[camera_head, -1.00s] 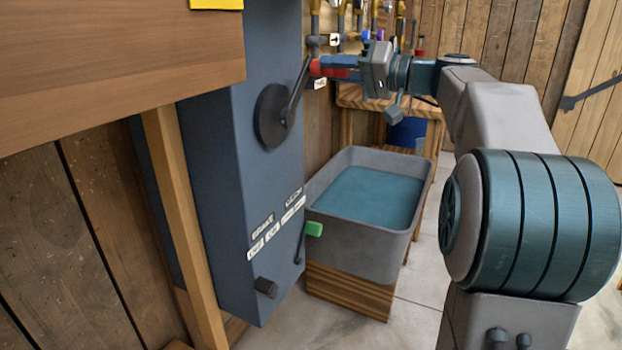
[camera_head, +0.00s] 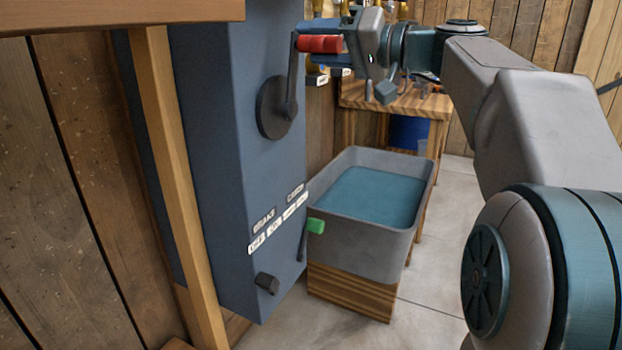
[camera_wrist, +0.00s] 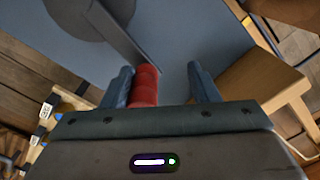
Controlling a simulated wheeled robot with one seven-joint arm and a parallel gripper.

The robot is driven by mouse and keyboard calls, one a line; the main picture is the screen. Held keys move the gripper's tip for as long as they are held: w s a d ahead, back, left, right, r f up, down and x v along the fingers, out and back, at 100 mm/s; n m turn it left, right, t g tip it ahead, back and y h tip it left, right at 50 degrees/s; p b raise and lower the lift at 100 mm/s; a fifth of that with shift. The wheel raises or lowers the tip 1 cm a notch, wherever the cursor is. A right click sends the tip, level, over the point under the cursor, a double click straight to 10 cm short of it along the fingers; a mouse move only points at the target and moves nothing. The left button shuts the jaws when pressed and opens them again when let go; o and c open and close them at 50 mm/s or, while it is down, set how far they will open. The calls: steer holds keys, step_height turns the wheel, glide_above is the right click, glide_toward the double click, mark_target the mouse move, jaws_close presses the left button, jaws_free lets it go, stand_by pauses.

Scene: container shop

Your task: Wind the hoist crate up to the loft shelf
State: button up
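The blue-grey hoist housing (camera_head: 215,150) stands left of centre in the head view. A dark round hub (camera_head: 272,108) on its side carries a crank arm (camera_head: 292,75) that points nearly straight up. The crank's red handle (camera_head: 320,44) sticks out to the right, towards my gripper. In the wrist view my gripper (camera_wrist: 160,70) is open, with the red handle (camera_wrist: 145,86) between its fingers. The handle is close against the left finger, and a gap shows before the right finger. I cannot make out the hoist crate or identify the loft shelf.
Low on the housing are BRAKE and CATCH labels (camera_head: 277,232), a dark knob (camera_head: 267,284) and a green-tipped lever (camera_head: 316,226). A grey tub of blue-green contents (camera_head: 360,248) stands beside it. A wooden table (camera_head: 390,100) is behind; a wooden post (camera_head: 175,180) stands left.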

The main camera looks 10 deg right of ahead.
steer(key=shift+d, duration=0.2)
steer(key=shift+s+d, duration=0.2)
steer(key=shift+d, duration=0.15)
steer(key=b+v, duration=0.1)
steer(key=v, duration=0.6)
steer(key=shift+a, duration=0.1)
